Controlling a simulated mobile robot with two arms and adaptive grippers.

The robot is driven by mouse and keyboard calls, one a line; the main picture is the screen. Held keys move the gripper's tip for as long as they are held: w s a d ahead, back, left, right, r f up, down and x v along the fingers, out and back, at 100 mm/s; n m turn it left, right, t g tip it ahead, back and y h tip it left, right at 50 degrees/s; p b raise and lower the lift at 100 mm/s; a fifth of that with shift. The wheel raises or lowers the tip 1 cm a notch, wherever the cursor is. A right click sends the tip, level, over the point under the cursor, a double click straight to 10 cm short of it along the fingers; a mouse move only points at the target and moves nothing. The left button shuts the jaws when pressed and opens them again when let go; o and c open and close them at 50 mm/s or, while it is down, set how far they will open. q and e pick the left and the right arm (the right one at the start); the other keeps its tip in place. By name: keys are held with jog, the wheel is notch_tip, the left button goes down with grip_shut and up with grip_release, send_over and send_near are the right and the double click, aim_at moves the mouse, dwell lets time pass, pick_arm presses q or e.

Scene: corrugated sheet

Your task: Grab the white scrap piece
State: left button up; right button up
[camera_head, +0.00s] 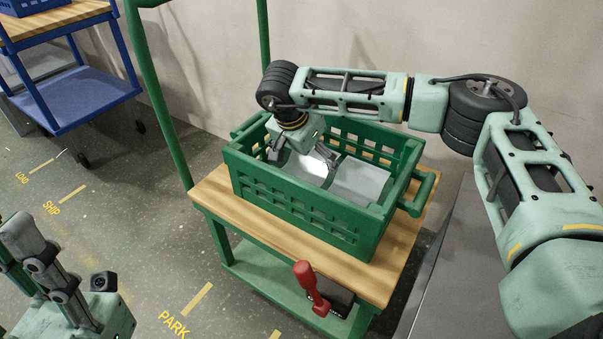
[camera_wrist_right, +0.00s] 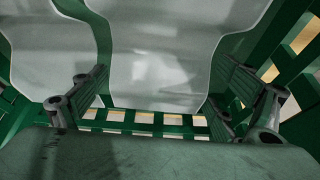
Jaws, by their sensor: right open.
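White scrap sheet with wavy edges lies inside the green crate (camera_head: 290,212). In the right wrist view a white sheet (camera_wrist_right: 160,65) fills the middle, with another white section (camera_wrist_right: 45,55) at the left. My right gripper (camera_head: 303,158) is down in the crate, open, with its fingers wide apart. In the wrist view the sheet's near edge shows between the fingers (camera_wrist_right: 165,100); contact cannot be told. My left gripper (camera_head: 50,275) is at the lower left, its opening unclear.
The crate stands on a wooden-topped green cart (camera_head: 375,265). Its slotted walls surround my right gripper closely. A red-handled tool (camera_head: 310,285) is at the cart's front edge. A blue cart (camera_head: 80,95) stands at the back left, and the wall is behind the crate.

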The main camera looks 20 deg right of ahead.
jog(key=shift+w+d+f, duration=0.1)
jog(key=shift+f, duration=0.15)
jog(key=shift+r, duration=0.1)
jog(key=c, duration=0.8)
